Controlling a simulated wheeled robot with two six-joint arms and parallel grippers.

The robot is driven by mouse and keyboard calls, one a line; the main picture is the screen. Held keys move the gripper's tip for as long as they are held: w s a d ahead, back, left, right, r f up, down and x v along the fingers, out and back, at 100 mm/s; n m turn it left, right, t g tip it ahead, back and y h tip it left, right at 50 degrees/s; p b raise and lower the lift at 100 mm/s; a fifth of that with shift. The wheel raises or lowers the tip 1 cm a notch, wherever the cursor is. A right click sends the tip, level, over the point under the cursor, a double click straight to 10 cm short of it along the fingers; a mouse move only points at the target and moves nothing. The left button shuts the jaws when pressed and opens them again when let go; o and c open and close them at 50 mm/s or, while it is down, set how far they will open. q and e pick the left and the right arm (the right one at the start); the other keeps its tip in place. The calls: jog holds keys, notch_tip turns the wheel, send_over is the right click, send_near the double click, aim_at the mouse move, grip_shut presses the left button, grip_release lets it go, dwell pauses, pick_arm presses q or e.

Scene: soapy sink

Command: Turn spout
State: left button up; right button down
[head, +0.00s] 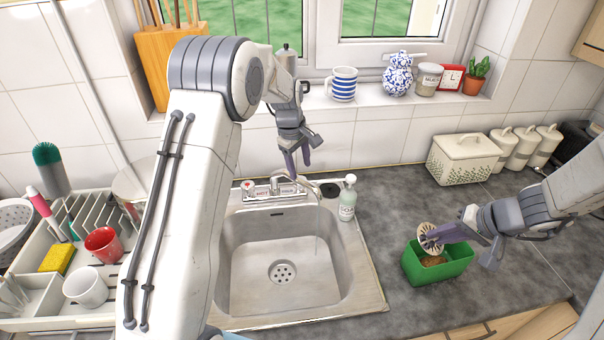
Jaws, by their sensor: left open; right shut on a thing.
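The tap (268,189) stands at the back rim of the steel sink (352,272). Its thin curved spout (303,184) reaches right and forward, and what looks like a faint stream of water hangs below it over the basin. My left gripper (296,172) is open and points down just above the spout; I cannot tell whether it touches it. My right gripper (447,234) is shut on a round, beige sink strainer (426,237), which is tilted over a green bin (440,274) with brown scraps inside.
A soap bottle (347,199) stands at the sink's back right corner, close to the spout. A dish rack (40,290) with cups fills the left. Ornaments, including a striped mug (343,84), line the windowsill. The counter (385,215) between sink and bin is clear.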

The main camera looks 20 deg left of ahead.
aim_at(302, 179)
pick_arm(q)
jog(key=shift+w+d+f+p, duration=0.1)
jog(key=shift+f+p, duration=0.1)
jog(key=shift+f, duration=0.65)
jog(key=shift+w+f+p, duration=0.15)
jog(key=shift+f, duration=0.7)
jog(key=shift+w+d+f+p, duration=0.1)
jog(key=shift+f+p, duration=0.1)
jog(key=shift+f, duration=0.65)
grip_shut()
